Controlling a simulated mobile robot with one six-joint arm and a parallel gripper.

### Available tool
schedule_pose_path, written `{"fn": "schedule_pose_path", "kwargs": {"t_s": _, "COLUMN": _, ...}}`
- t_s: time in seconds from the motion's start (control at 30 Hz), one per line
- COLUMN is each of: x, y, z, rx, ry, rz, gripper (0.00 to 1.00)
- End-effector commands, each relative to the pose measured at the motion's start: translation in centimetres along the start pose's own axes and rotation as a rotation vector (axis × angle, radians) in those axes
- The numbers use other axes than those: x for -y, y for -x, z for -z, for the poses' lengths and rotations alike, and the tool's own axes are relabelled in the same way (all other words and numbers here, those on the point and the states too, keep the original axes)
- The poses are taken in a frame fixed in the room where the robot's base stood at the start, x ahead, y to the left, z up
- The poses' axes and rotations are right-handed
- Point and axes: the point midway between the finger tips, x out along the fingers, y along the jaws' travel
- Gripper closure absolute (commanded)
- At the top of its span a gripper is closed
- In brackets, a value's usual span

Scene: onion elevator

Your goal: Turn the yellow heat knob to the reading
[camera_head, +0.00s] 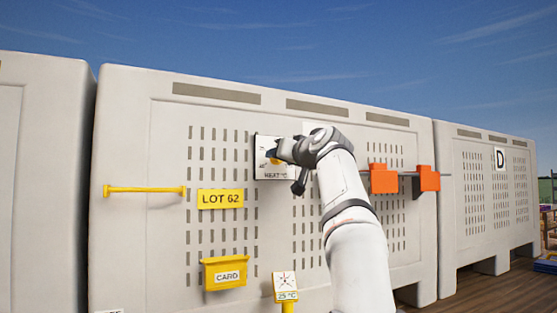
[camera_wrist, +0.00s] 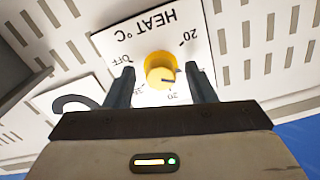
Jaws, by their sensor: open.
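The yellow heat knob (camera_wrist: 158,70) sits on a white plate (camera_wrist: 118,36) marked HEAT °C, upside down in the wrist view. A dark mark on the knob points to the lower right in that view. OFF and several numbers ring it, some too small to read surely. In the head view the plate (camera_head: 264,143) is on the crate wall and my gripper mostly hides the knob. My gripper (camera_wrist: 160,72) is open, its fingers on either side of the knob; I cannot tell whether they touch it. A small dial sign (camera_head: 285,281) below appears to read 25 °C.
The pale slotted crate (camera_head: 140,250) carries a yellow bar (camera_head: 145,190), a LOT 62 sign (camera_head: 220,198), a yellow CARD box (camera_head: 226,272) and an orange latch (camera_head: 383,179). Another crate (camera_head: 465,220) marked D stands to the right.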

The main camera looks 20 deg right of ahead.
Motion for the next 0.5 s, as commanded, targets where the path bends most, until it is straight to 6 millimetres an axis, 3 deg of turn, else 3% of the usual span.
{"fn": "schedule_pose_path", "kwargs": {"t_s": 0.3, "x": -0.1, "y": 5.3, "z": -0.3, "rx": -0.002, "ry": 0.001, "rz": -0.003, "gripper": 0.5}}
{"fn": "schedule_pose_path", "kwargs": {"t_s": 0.5, "x": -0.1, "y": 7.2, "z": -0.2, "rx": 0.0, "ry": 0.0, "rz": -0.001, "gripper": 0.5}}
